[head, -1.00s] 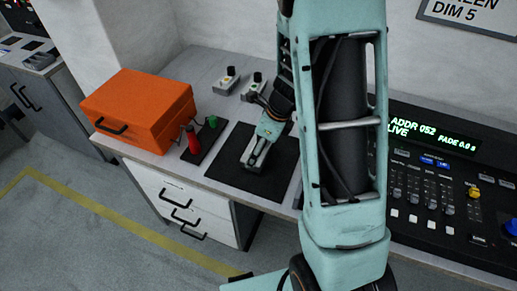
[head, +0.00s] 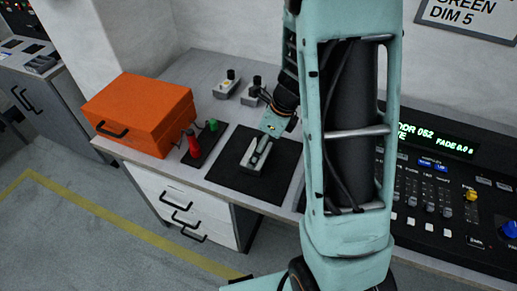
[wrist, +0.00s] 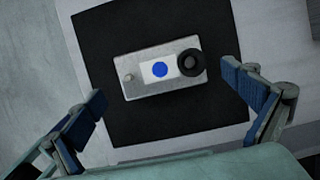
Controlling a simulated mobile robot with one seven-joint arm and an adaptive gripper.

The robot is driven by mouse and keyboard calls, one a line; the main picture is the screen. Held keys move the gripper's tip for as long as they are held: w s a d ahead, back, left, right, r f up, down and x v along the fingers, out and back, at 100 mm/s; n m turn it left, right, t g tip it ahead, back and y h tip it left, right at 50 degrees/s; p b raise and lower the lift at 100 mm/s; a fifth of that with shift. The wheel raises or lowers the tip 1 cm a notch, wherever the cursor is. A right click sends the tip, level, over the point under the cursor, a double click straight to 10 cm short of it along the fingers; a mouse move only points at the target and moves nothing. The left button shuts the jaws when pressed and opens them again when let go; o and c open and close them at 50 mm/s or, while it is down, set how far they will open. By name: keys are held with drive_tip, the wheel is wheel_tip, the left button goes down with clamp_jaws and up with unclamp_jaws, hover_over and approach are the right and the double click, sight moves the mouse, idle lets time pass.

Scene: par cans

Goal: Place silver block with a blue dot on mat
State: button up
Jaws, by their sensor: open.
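The silver block with a blue dot (wrist: 133,88) lies flat on the black mat (wrist: 103,37) in the wrist view. A black round knob stands at one end of it and a small metal stud at the other. In the head view the silver block (head: 251,170) is partly covered by my gripper, on the mat (head: 226,176). My gripper (wrist: 166,100) is open, its blue-padded fingers spread wide on either side of the block, with gaps between fingers and block. The gripper also shows in the head view (head: 262,152), above the block.
Two other silver blocks with knobs, one with a yellow dot (head: 228,87), stand at the back of the bench. An orange case (head: 140,110) and a dark tray with red and green items (head: 203,147) are left of the mat. A control console (head: 430,190) is at right.

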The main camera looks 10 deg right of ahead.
drive_tip(key=p+v, duration=0.1)
drive_tip(key=v, duration=0.7)
drive_tip(key=shift+r+p, duration=0.35)
drive_tip(key=shift+d, duration=0.1)
